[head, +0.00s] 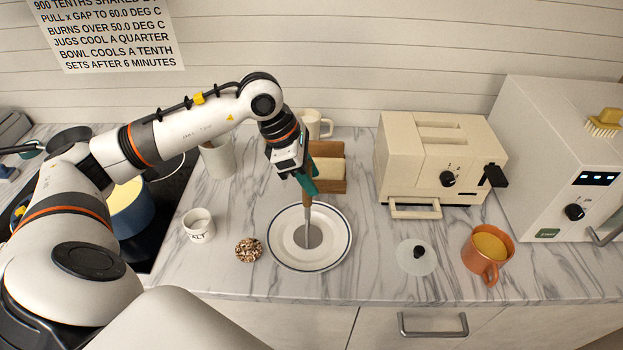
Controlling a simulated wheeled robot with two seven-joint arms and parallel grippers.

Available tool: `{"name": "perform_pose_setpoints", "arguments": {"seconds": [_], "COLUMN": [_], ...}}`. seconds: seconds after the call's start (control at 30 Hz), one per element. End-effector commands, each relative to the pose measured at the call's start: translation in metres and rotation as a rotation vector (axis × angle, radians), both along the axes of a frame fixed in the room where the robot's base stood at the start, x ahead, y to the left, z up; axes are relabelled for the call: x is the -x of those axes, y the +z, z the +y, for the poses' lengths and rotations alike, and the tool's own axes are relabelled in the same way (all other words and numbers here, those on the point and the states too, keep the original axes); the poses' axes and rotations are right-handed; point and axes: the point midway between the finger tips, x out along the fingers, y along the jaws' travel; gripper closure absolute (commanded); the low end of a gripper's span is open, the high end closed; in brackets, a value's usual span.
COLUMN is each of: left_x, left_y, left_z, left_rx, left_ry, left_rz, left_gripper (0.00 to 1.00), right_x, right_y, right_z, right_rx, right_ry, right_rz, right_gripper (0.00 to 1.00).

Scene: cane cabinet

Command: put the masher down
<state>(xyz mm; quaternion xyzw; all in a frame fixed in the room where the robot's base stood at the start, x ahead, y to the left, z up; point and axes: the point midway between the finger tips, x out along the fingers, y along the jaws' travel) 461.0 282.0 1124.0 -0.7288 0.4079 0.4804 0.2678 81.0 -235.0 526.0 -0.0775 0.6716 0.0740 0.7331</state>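The masher (308,220) has a brown handle, a thin metal shaft and a round grey disc at its lower end. It is upright over the middle of a white plate (283,256) with a dark rim line. I cannot tell whether the disc touches the plate. My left gripper (306,185), with teal fingers, is at the top of the masher's handle and appears shut on it. The fingers hide the upper part of the handle. My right gripper is not in view.
A salt pot (199,226) and a speckled round trivet (248,250) are left of the plate. A wooden holder (328,184) and mug (317,123) are behind. A clear lid (416,258), orange mug (487,254) and toaster (440,155) are to the right.

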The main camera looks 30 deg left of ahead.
Motion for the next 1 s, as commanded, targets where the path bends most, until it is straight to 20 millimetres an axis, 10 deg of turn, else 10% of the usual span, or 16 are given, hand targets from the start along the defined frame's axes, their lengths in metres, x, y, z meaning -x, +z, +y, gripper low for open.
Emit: {"name": "perform_pose_setpoints", "arguments": {"seconds": [0.5, 1.0], "left_x": [0.02, 0.022], "left_y": [0.089, 0.098], "left_z": [0.033, 0.036], "left_rx": [-0.001, 0.0], "left_ry": [0.0, -0.001], "left_rz": [-0.003, -0.002], "left_gripper": [0.6, 0.6], "right_x": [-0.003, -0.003], "right_y": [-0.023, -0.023], "right_z": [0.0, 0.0], "right_rx": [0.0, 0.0], "right_ry": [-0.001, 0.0], "right_rz": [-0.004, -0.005], "right_gripper": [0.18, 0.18]}}
